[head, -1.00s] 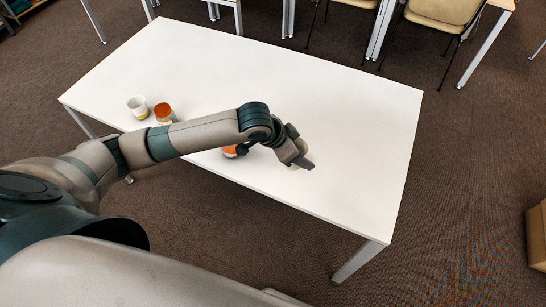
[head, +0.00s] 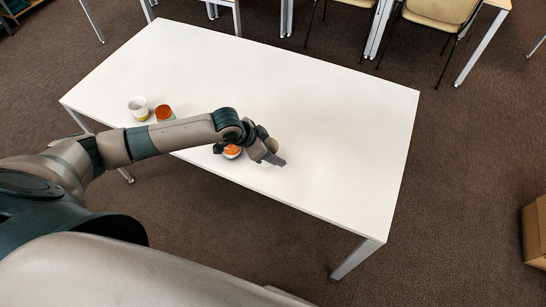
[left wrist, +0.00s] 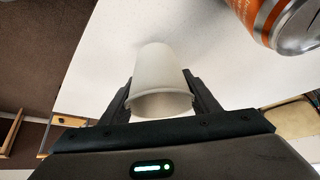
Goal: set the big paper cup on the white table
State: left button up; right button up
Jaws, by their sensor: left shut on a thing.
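The paper cup, plain and off-white, shows in the left wrist view (left wrist: 160,78) between the two dark fingers of my left gripper (left wrist: 160,98). The fingers are shut on its sides. In the head view my left gripper (head: 273,153) is over the near part of the white table (head: 290,90), and the cup (head: 273,145) is mostly hidden by it. I cannot tell whether the cup's base touches the table. My right gripper is in neither view.
An orange can (head: 232,151) stands close to the left of my gripper; it also shows in the left wrist view (left wrist: 285,22). A white cup with a yellow band (head: 139,108) and an orange-topped container (head: 164,113) stand farther left. The table's middle and right are clear.

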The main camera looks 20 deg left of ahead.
pick_arm(q)
notch_tip(320, 180, down, 3)
jog(key=shift+r+p, duration=0.1)
jog(key=shift+p, duration=0.4)
jog(key=shift+f, duration=0.5)
jog(key=shift+f, duration=0.15)
jog(key=o, duration=1)
jog(key=shift+r, duration=0.2)
jog(key=b+v, duration=0.2)
jog(key=v, duration=1)
jog(key=shift+s, duration=0.1)
